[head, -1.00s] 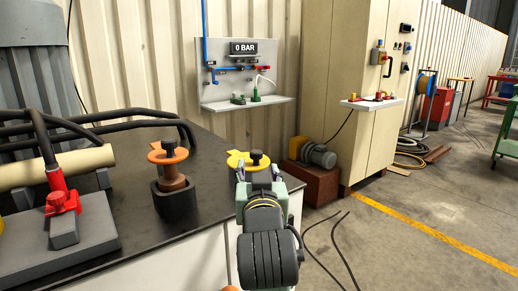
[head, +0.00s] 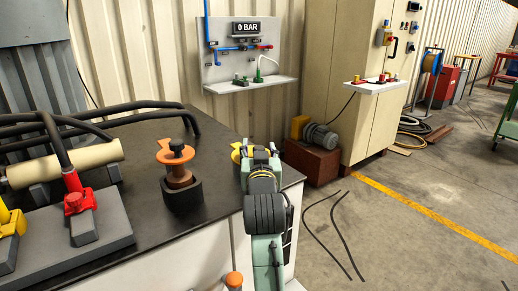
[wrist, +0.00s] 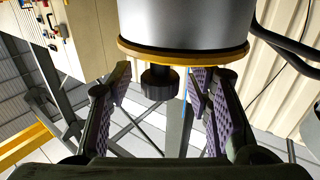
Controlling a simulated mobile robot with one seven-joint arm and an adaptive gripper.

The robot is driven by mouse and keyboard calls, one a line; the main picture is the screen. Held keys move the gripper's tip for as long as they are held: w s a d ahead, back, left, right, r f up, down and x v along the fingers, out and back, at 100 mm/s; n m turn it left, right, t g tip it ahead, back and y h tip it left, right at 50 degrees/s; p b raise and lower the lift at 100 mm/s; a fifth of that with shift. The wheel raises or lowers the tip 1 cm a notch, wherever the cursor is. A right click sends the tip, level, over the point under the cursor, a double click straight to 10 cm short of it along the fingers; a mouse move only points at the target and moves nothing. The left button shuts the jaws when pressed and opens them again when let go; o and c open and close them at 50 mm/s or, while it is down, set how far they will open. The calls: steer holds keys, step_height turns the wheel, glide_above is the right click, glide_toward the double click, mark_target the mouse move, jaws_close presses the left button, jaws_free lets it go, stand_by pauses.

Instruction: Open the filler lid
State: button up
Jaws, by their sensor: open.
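A yellow lid-like part (head: 236,154) shows at the far right corner of the dark tabletop, mostly hidden behind my gripper (head: 261,149). In the wrist view, a silver cylinder (wrist: 185,22) has a yellow rim (wrist: 185,59) and a black knob (wrist: 159,83). My gripper (wrist: 162,82) is open, with one textured finger on each side of the knob. Gaps show between the knob and both fingers, so it is not gripped. I see no gap between the yellow rim and the silver cylinder.
An orange-capped fitting (head: 175,165) with a black knob stands left of my gripper on the dark tabletop (head: 135,200). Black hoses (head: 130,106) and a red fitting (head: 78,196) lie further left. A gauge panel (head: 242,52) reads 0 BAR.

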steer(key=shift+c, duration=0.5)
jaws_close()
stand_by(0.4)
